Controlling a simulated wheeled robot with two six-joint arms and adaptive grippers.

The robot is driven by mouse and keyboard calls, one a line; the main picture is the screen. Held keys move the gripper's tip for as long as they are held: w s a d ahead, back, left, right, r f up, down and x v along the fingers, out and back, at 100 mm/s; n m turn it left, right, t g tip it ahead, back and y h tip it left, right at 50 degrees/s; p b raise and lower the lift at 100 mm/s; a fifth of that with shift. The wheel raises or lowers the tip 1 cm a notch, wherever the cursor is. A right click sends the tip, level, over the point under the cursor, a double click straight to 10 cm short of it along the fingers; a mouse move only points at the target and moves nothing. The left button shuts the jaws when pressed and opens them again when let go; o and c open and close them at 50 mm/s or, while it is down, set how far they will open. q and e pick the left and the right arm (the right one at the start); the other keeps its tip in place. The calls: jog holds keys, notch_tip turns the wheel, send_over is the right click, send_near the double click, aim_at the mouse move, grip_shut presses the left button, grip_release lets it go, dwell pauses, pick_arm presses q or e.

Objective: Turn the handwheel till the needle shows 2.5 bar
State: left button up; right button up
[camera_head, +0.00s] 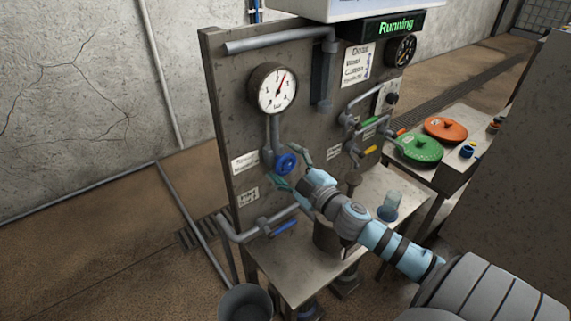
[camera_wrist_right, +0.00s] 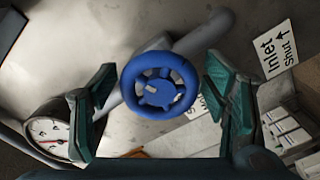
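The blue handwheel (camera_head: 286,163) sits on the pipe below the gauge on the upright panel. It also shows in the right wrist view (camera_wrist_right: 159,86), between the spread fingers and apart from both. The round white pressure gauge (camera_head: 273,88) has a red needle pointing up and slightly right; its exact reading is too small to tell. The gauge also shows at the lower left of the wrist view (camera_wrist_right: 48,136). My right gripper (camera_head: 288,167) is open in front of the handwheel and holds nothing. My left gripper is not in view.
A blue lever (camera_head: 285,227) sits on a lower pipe. A metal pot (camera_head: 328,236) and a clear cup (camera_head: 389,207) stand on the bench under my right arm. Green (camera_head: 418,148) and orange (camera_head: 445,129) discs lie on the right-hand table. A dark bucket (camera_head: 245,303) stands at the front.

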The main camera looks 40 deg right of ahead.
jog(key=shift+s, duration=0.1)
jog(key=shift+s+f, duration=0.1)
jog(key=shift+s, duration=0.2)
jog(key=s, duration=1.1)
jog(key=shift+a, duration=0.15)
jog(key=s+p, duration=0.4)
jog(key=s, duration=0.5)
